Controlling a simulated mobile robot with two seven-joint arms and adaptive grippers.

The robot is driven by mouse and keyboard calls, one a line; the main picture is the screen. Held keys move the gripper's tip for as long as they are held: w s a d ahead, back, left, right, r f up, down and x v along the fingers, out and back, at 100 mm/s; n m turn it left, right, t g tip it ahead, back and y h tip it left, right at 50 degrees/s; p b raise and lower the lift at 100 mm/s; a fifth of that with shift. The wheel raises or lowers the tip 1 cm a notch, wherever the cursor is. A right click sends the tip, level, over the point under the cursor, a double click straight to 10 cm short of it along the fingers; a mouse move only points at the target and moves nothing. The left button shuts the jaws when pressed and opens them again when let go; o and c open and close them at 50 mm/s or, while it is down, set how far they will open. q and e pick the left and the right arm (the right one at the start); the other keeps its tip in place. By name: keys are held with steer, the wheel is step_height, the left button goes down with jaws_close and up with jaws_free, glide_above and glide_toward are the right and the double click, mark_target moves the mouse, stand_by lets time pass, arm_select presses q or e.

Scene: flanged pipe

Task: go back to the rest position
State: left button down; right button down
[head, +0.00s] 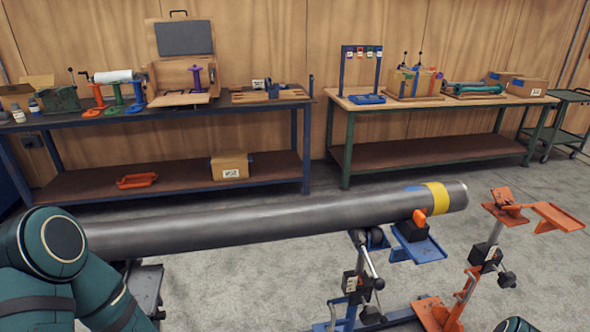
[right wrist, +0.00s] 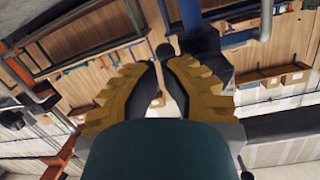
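The grey steel pipe (head: 270,222) lies across the head view, with a yellow band (head: 437,196) near its right end. An orange piece (head: 419,217) touches its underside near that end. My left arm covers the pipe's left end; my left gripper is outside the frames. My right gripper (right wrist: 160,66) shows only in the right wrist view. Its yellow fingers stand apart with a narrow gap, and I see nothing held between them.
A blue stand (head: 362,285) is under the pipe's right part. An orange stand (head: 505,205) is right of the pipe's end. A blue-legged workbench (head: 220,107) and a green-legged workbench (head: 425,102) stand against the wall. Grey floor is open between benches and pipe.

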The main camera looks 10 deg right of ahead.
steer(key=a+r+g+y, duration=0.1)
steer(key=a+r+g, duration=0.25)
steer(key=a, duration=0.45)
steer(key=a+r+g+y, duration=0.1)
steer(key=a+r+g, duration=0.25)
steer(key=a, duration=0.45)
steer(key=s+a+r+g, duration=0.3)
steer(key=s+a, duration=0.2)
steer(key=s, duration=0.2)
steer(key=s+a+r+g+y, duration=0.1)
steer(key=s+a+r+g, duration=0.2)
steer(key=s, duration=0.4)
steer(key=shift+s+a+r+g, duration=0.4)
steer(key=shift+a+g, duration=0.3)
steer(key=shift+a, duration=0.45)
